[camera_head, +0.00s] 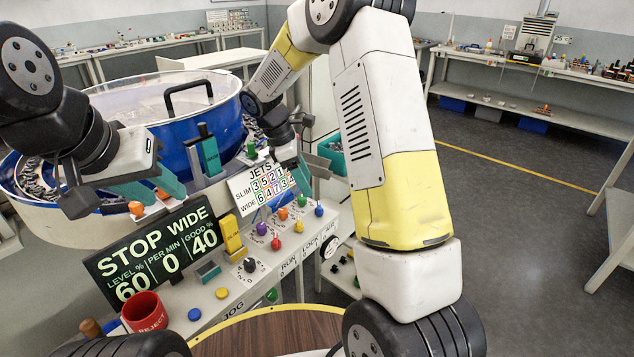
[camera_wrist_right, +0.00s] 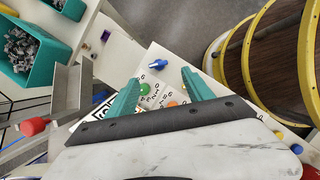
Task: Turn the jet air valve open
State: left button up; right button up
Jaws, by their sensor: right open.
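The control panel (camera_head: 235,290) carries several coloured knobs, among them a blue knob (camera_head: 319,211), a green knob (camera_head: 302,200) and an orange knob (camera_head: 283,214). The word AIR stands on its front face near a round dial (camera_head: 330,247); I cannot tell which part is the jet air valve. My right gripper (camera_head: 308,178) is open above the knobs' far end. In the right wrist view, the blue knob (camera_wrist_right: 157,63) shows between and beyond the open fingertips (camera_wrist_right: 160,76), with the green knob (camera_wrist_right: 144,88) closer in. My left gripper (camera_head: 152,190) looks open, over the bowl's near side.
The blue bowl feeder (camera_head: 165,150) stands behind the panel. A STOP WIDE display (camera_head: 150,255), a JETS chart (camera_head: 262,185) and a red reject cup (camera_head: 145,312) stand at the panel. Teal bins (camera_wrist_right: 30,50) lie left in the wrist view.

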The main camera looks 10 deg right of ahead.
aim_at(318, 205)
jog(key=x, duration=0.8)
jog(key=shift+w+d+f, duration=0.1)
jog(key=shift+w+f, duration=0.15)
grip_shut()
